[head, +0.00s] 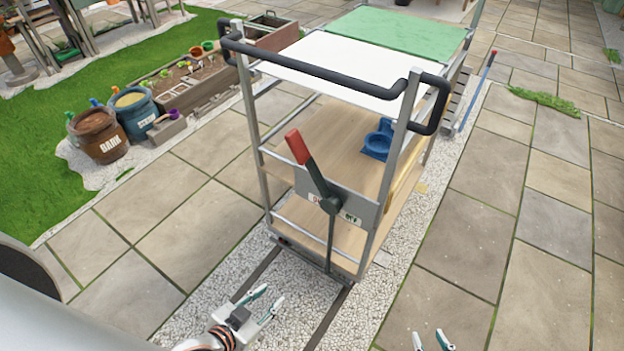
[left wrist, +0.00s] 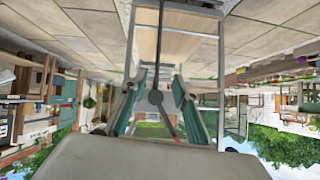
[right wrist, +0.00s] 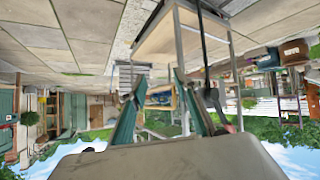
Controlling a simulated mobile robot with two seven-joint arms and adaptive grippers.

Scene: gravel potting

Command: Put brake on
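The brake lever (head: 315,178) has a red grip and a dark shaft. It stands on the end of a wheeled cart (head: 345,150), its grip leaning up and left over a grey plate (head: 355,209) with two small labels that I cannot read clearly. The lever also shows upside down in the left wrist view (left wrist: 158,70) and in the right wrist view (right wrist: 205,65). My left gripper (head: 268,297) is open and empty, low in front of the cart, apart from the lever. My right gripper (head: 429,340) is open and empty at the bottom edge, right of the cart.
The cart has a black push handle (head: 310,68) above the lever and a blue object (head: 378,140) on its shelf. It stands on a gravel strip with dark rails. Buckets (head: 98,135) and a planter stand at left.

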